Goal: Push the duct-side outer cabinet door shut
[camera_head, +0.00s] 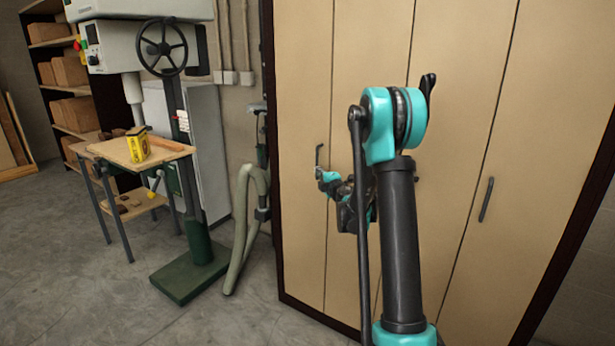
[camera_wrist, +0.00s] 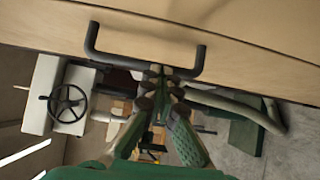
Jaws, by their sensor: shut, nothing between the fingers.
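The duct-side outer cabinet door (camera_head: 301,220) is the tan leftmost panel of a wide cabinet. In the head view it looks about flush with the door beside it; I cannot tell whether a small gap remains. Its dark bar handle (camera_head: 318,155) also shows in the wrist view (camera_wrist: 110,58). My gripper (camera_head: 321,173) is beside the handle at the door's right edge. In the wrist view my gripper (camera_wrist: 161,71) has its fingertips together and empty, close to the handle and door face (camera_wrist: 40,25). Contact is unclear. My arm hides part of the middle doors.
A grey-green duct hose (camera_head: 242,230) stands left of the cabinet. Another door handle (camera_head: 486,199) is at right. Front-left floor is clear.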

